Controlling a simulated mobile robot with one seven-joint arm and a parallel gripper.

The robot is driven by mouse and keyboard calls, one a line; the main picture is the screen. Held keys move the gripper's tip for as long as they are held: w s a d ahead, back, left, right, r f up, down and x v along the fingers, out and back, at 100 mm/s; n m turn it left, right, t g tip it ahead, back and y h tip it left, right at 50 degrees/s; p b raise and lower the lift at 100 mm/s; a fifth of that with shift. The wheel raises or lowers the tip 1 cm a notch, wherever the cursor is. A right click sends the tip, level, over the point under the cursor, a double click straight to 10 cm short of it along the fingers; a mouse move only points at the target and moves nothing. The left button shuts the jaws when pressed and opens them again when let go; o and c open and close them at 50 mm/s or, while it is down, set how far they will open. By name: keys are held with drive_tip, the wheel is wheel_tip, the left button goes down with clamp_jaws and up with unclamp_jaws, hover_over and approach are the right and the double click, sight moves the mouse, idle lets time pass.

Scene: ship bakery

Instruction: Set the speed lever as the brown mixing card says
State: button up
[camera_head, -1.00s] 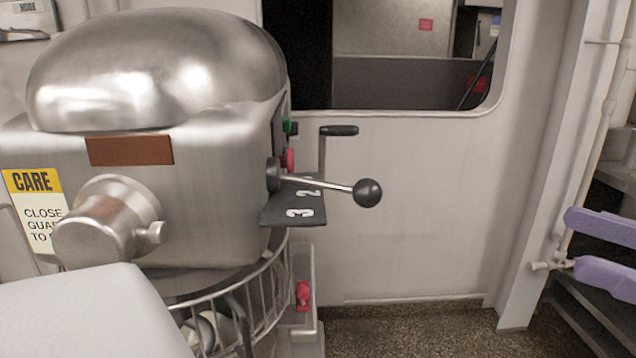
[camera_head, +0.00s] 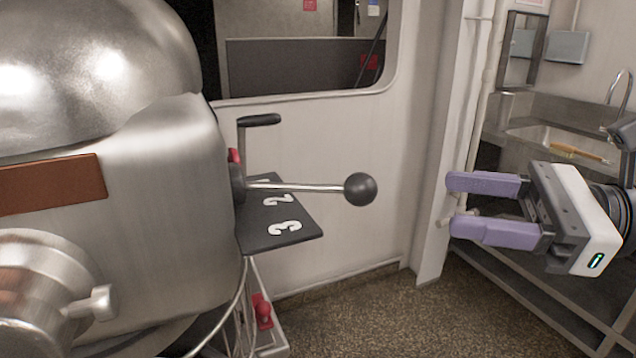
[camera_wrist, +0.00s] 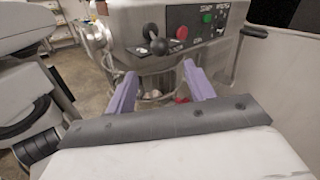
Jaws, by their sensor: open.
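The speed lever (camera_head: 300,187) sticks out to the right from the side of the steel mixer (camera_head: 170,160) and ends in a black ball knob (camera_head: 360,189). Below it is a dark plate (camera_head: 262,240) with white numbers; 2 and 3 are readable. The knob also shows in the wrist view (camera_wrist: 158,46). My gripper (camera_head: 460,205) with purple fingers is open and empty, to the right of the knob and apart from it. In the wrist view the fingers (camera_wrist: 160,88) point toward the mixer, below the knob. A brown plate (camera_head: 50,183) on the mixer shows no readable text.
A black crank handle (camera_head: 258,120) stands behind the lever. Red and green buttons (camera_wrist: 181,32) sit beside the lever in the wrist view. A wire bowl guard is below. A pale wall (camera_head: 400,130) and pipe stand behind; a steel sink (camera_head: 560,140) is at right. Space between gripper and knob is clear.

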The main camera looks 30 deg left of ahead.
sight(342, 188)
drive_tip(key=p+x, duration=0.3)
drive_tip(key=x, duration=1)
drive_tip(key=shift+a, duration=0.25)
clamp_jaws()
